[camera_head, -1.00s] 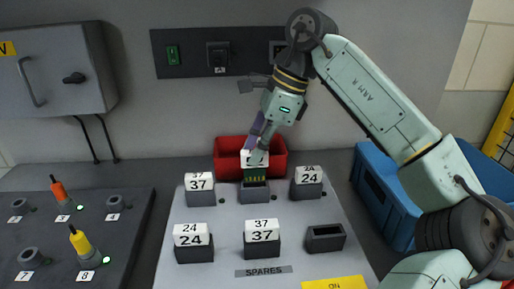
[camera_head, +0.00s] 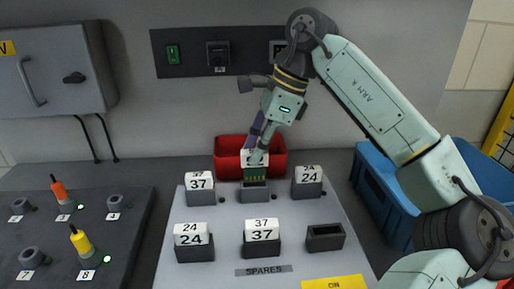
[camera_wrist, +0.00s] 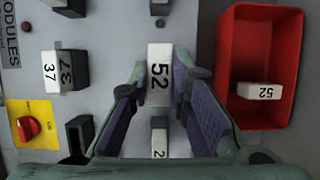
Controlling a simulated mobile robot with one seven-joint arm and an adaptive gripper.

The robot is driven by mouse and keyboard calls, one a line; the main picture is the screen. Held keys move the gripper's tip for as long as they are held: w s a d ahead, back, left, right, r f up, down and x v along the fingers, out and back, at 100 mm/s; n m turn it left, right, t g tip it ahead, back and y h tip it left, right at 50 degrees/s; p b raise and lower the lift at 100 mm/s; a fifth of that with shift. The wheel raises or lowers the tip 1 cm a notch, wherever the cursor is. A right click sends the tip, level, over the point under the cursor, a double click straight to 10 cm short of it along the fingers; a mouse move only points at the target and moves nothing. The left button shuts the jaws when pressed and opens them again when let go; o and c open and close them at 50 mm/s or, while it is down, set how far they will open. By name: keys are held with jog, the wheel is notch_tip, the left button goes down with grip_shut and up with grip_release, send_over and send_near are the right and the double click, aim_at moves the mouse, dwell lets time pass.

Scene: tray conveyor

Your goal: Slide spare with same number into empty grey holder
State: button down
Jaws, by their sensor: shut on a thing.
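My gripper (camera_head: 257,152) is shut on a white-topped module (camera_wrist: 158,72) numbered 52. In the head view its green board (camera_head: 255,173) with gold contacts stands upright at the middle grey holder (camera_head: 254,193) of the back row. Part of the board shows above the holder's rim; I cannot tell how deep it sits. The front-right grey holder (camera_head: 325,238) is empty. It also shows in the wrist view (camera_wrist: 78,137). Another module numbered 52 (camera_wrist: 259,91) lies in the red bin (camera_wrist: 228,65). The wrist view hides the holder under the held module.
Modules 37 (camera_head: 199,183) and 24 (camera_head: 308,175) flank the middle holder. The red bin (camera_head: 228,160) is close behind. A blue crate (camera_head: 378,190) stands right.

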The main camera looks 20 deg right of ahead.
aim_at(260, 164)
jog(key=shift+f+b, duration=1.85)
jog(key=shift+f, duration=0.7)
jog(key=c, duration=1.4)
grip_release()
jog(key=v, duration=1.2)
jog(key=shift+d, duration=0.1)
